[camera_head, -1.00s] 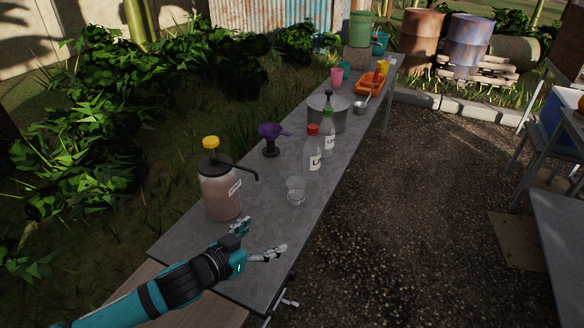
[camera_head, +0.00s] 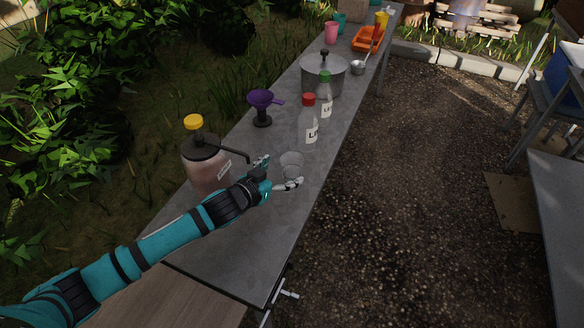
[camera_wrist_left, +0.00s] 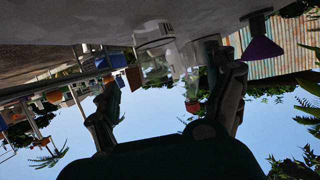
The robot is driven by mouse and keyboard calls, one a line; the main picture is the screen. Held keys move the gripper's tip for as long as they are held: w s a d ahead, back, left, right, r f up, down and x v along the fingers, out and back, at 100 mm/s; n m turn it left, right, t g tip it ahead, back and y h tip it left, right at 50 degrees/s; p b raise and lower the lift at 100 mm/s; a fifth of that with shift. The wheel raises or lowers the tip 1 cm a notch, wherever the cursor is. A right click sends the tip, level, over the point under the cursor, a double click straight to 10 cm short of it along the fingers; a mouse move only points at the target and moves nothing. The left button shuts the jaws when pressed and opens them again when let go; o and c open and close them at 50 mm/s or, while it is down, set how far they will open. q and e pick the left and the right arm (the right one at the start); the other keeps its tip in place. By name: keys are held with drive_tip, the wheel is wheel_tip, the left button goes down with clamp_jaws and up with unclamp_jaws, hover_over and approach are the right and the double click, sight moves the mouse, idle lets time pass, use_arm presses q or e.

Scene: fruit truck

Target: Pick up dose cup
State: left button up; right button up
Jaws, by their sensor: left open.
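The dose cup (camera_head: 291,161) is a small clear cup standing upright on the grey table, to the right of the pump jar. My left gripper (camera_head: 281,173) is open, with its fingertips at the near side of the cup. One finger is to the left of the cup and the other is low at its front. I cannot tell whether they touch it. In the left wrist view, which is upside down, the cup (camera_wrist_left: 153,34) shows ahead of the spread fingers (camera_wrist_left: 170,88). My right gripper is not in view.
A pump jar (camera_head: 205,168) with a yellow cap stands left of my left gripper. A purple funnel (camera_head: 262,103), a red-capped bottle (camera_head: 310,124), a green-capped bottle (camera_head: 326,100) and a metal pot (camera_head: 338,76) stand beyond the cup. The near table end (camera_head: 235,260) is clear.

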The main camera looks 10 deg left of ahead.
sight(286, 171)
use_arm(q)
drive_tip(key=shift+w+d+f, duration=0.2)
drive_tip(key=shift+w, duration=0.3)
drive_tip(key=x, duration=0.5)
drive_tip(key=shift+f, duration=0.4)
drive_tip(key=shift+s, duration=0.1)
drive_tip(key=c, duration=1.1)
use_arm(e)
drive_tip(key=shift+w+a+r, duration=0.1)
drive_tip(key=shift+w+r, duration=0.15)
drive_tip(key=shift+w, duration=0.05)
use_arm(q)
drive_tip(key=shift+c, duration=0.3)
